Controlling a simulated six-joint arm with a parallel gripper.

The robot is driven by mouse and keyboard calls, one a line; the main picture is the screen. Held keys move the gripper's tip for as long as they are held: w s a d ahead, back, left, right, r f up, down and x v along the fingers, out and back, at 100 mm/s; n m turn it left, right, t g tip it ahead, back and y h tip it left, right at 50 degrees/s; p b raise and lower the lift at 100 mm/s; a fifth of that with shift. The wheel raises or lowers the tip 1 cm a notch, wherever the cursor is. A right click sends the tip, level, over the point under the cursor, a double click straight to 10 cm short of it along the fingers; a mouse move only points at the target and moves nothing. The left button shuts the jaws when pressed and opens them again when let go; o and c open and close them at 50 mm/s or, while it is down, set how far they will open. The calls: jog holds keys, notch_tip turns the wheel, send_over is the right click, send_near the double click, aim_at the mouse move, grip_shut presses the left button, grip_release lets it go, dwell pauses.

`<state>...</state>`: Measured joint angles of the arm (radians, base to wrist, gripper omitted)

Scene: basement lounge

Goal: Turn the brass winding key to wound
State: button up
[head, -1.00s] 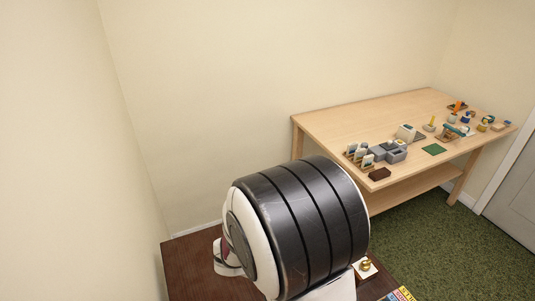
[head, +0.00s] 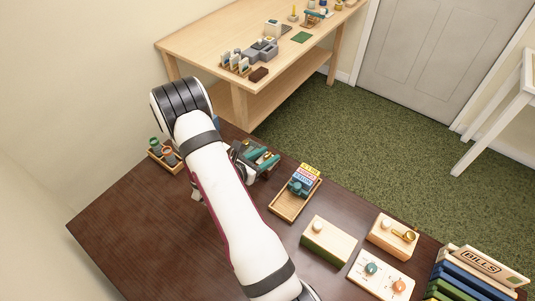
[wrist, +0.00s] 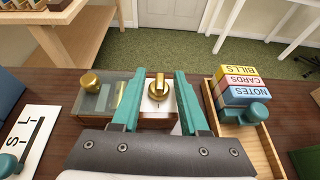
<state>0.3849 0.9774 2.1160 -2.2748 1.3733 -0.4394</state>
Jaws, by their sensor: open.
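The brass winding key (wrist: 159,88) is a round brass knob with a raised bar, on a white plate on top of a small wooden box (wrist: 155,122). The bar points roughly away from my wrist camera. My gripper (wrist: 156,76) is open, its teal fingers on either side of the key with visible gaps; I cannot tell how far down they reach. The left part of the box top is glassy, with a second brass knob (wrist: 90,82) at its left. In the head view my gripper (head: 256,158) largely hides the box and key. No wound mark is readable.
Right of the box is a wooden tray (wrist: 264,150) with stacked labelled blocks and a teal-knobbed piece. At left lies a white board (wrist: 30,135) with a slot track.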

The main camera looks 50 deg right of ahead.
jog(key=shift+d+f, duration=0.1)
jog(key=shift+d, duration=0.25)
grip_shut()
jog(key=shift+m+g, duration=0.4)
jog(key=m+g+y, duration=0.2)
jog(key=m+g, duration=0.3)
jog(key=g, duration=0.1)
jog(key=shift+m, duration=0.3)
jog(key=m+g+y, duration=0.4)
jog(key=m+y, duration=0.1)
jog(key=shift+m, duration=0.3)
jog(key=shift+g+y, duration=0.3)
jog(key=shift+g, duration=0.1)
